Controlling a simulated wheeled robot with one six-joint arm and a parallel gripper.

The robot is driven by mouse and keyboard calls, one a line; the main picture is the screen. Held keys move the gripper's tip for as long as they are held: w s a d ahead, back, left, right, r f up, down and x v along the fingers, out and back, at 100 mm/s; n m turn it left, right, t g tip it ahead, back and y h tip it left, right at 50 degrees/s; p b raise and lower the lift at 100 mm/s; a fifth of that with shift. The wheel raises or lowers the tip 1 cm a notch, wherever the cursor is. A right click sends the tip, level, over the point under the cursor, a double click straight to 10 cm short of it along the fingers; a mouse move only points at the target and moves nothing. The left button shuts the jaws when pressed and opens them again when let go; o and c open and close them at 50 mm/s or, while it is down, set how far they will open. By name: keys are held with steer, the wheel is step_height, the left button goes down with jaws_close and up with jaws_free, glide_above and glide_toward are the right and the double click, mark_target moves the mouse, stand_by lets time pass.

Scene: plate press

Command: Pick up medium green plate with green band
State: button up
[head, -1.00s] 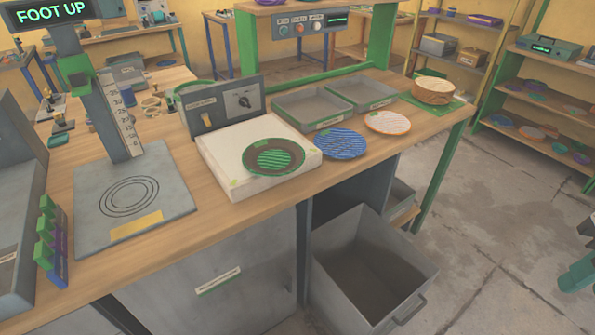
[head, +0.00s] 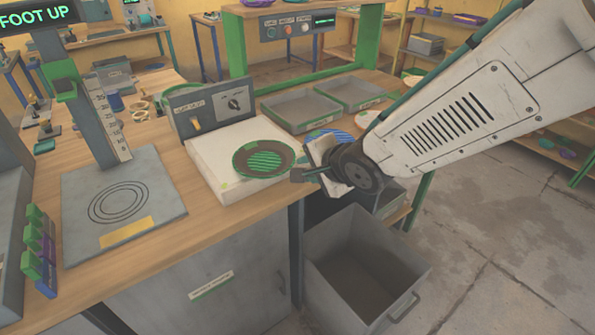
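A plate with a dark rim, a green edge band and green stripes across its middle (head: 250,164) lies flat on a white block-like pad (head: 222,186) on the workbench. My gripper (head: 306,174) is just right of the plate, at the front right edge of the pad, pointing left. It looks apart from the plate, but the gap is hard to judge. The fingers are small and dark, seen from the side, so I cannot tell whether they are open. A blue striped plate (head: 322,134) lies behind my gripper, mostly hidden by it.
A control box with a knob (head: 214,107) stands behind the pad. Two grey trays (head: 300,108) sit behind to the right. A press base (head: 122,205) and its column are at left. An open grey bin (head: 362,275) stands below the bench edge.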

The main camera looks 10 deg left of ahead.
mark_target(279, 173)
steer(key=a, duration=0.1)
steer(key=a+f, duration=0.1)
steer(key=shift+s+a+y, duration=0.3)
steer(key=shift+s+y, duration=0.1)
steer(key=shift+x, duration=3.85)
jaws_close()
